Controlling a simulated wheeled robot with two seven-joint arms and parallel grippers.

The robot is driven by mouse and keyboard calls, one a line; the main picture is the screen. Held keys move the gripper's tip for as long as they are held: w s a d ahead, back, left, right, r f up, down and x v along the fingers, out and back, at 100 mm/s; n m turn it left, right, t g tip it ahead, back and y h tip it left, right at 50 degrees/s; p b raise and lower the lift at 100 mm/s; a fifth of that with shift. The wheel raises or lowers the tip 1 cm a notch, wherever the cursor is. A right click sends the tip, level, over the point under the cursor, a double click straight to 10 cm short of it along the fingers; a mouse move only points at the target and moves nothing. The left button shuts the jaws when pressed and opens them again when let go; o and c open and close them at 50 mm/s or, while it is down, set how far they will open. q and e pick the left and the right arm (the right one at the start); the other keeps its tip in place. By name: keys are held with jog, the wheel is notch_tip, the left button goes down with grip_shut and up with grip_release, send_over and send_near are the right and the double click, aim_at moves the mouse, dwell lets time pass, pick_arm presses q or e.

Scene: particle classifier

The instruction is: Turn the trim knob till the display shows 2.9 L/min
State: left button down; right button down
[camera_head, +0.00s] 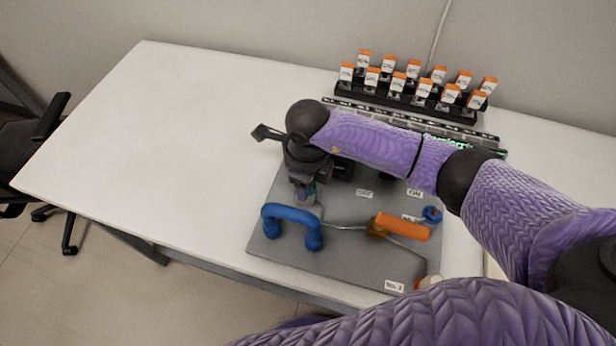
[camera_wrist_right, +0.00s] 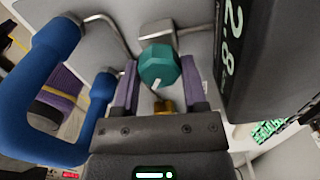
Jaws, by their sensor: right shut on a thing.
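The trim knob (camera_wrist_right: 158,66) is a teal faceted knob with a white pointer mark. In the right wrist view it sits between the two purple fingers of my right gripper (camera_head: 304,192), which is shut on it. In the head view the gripper points down over the panel (camera_head: 345,256) and mostly hides the knob. The black display (camera_wrist_right: 262,70) stands beside the knob in the wrist view. My left gripper is not in view.
A blue handle (camera_head: 288,217) stands close to my right gripper. An orange lever (camera_head: 402,227) and a small blue knob (camera_head: 432,214) are farther right on the panel. A rack of orange-topped pieces (camera_head: 413,92) stands at the back. The table's left side (camera_head: 165,130) is clear.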

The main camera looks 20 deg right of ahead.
jog(key=shift+m, duration=0.4)
jog(key=shift+c, duration=0.6)
grip_release()
notch_tip(320, 180, up, 10)
jog(key=p, duration=0.2)
jog(key=shift+p, duration=0.3)
jog(key=shift+f, duration=0.1)
